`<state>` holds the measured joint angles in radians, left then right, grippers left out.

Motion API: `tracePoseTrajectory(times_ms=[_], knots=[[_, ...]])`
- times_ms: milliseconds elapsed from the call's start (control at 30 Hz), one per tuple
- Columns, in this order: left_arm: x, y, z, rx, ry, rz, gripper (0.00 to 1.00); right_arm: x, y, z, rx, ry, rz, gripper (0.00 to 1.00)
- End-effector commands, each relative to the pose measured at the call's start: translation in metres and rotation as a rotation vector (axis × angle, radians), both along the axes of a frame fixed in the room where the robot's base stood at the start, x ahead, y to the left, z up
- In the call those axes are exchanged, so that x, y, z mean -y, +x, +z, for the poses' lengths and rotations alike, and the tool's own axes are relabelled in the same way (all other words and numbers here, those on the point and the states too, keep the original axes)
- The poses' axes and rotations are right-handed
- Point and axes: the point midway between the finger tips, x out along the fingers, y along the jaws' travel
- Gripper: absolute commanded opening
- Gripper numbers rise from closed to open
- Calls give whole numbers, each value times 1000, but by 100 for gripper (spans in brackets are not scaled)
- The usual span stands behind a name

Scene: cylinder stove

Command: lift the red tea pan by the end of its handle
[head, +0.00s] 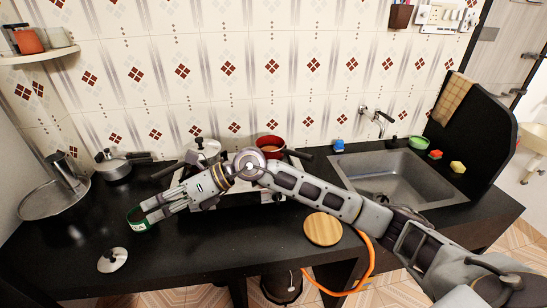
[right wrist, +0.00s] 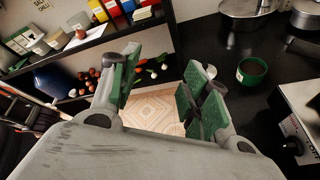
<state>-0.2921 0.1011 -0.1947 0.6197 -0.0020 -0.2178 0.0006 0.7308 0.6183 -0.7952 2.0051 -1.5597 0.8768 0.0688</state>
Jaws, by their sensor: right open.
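The red tea pan (head: 270,144) stands at the back of the stove, near the tiled wall. Its dark handle (head: 300,154) points right. My right arm crosses in front of the stove and hides much of it. My right gripper (head: 148,210) is far to the left of the pan, low over the counter's front left. In the right wrist view my right gripper (right wrist: 158,88) has its green-padded fingers apart, with only floor and shelf behind the gap. The red pan does not show in that view. My left gripper is not in view.
A green can (head: 138,222) stands close to my right gripper and also shows in the right wrist view (right wrist: 252,72). A round board (head: 322,229) lies before the sink (head: 400,178).

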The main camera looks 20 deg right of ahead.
Motion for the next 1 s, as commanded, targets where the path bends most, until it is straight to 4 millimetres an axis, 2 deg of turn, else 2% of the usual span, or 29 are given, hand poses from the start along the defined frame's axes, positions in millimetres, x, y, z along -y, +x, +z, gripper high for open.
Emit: tracePoseTrajectory(times_ms=[267, 400, 533, 767, 1000], knots=[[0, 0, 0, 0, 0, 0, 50, 54, 33, -43, 99, -385, -7, 46], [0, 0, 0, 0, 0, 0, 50, 93, 53, -56, 131, -578, -34, 46], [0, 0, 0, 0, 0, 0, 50, 135, 72, -61, 149, -755, -74, 46], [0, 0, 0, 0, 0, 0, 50, 218, 101, -52, 153, -1061, -180, 46], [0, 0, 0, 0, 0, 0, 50, 311, 118, -19, 111, -1359, -337, 46]])
